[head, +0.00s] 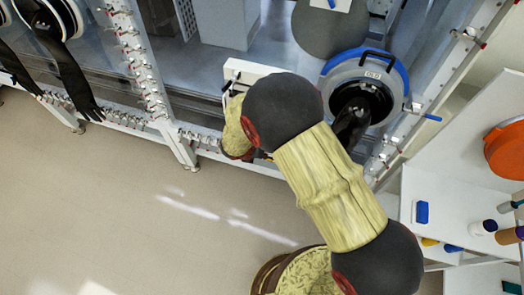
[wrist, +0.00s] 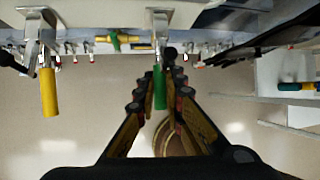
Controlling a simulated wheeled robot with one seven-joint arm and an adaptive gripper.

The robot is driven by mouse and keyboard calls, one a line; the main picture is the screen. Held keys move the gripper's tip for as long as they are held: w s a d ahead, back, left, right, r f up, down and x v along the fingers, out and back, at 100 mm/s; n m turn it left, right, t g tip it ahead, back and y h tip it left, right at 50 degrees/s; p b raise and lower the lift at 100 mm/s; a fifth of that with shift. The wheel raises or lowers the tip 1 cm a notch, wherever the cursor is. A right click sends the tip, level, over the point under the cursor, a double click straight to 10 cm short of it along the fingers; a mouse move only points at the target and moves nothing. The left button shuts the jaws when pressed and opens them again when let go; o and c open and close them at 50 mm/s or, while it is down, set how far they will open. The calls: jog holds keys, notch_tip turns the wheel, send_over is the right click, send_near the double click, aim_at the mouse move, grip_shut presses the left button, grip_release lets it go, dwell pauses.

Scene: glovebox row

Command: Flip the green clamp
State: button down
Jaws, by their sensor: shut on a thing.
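The green clamp (wrist: 159,88) shows in the wrist view as a green handle hanging down from a metal bracket on the frame rail. My gripper (wrist: 158,82) has its two dark fingers on either side of the green handle, and it is shut on it. The lower end of the handle is between the fingers. In the head view my own arm covers the gripper and the clamp, so neither can be made out there.
A yellow-handled clamp (wrist: 48,90) hangs on the rail to the left. A yellow-green valve (wrist: 118,40) sits between the clamps. In the head view, a blue-ringed port (head: 365,85) is beside my arm and shelves (head: 455,200) stand at right. Floor at left is clear.

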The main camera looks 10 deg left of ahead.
jog(key=shift+w+r, duration=0.1)
jog(key=c, duration=1.9)
grip_release()
jog(key=v, duration=1.2)
jog(key=shift+c, duration=0.3)
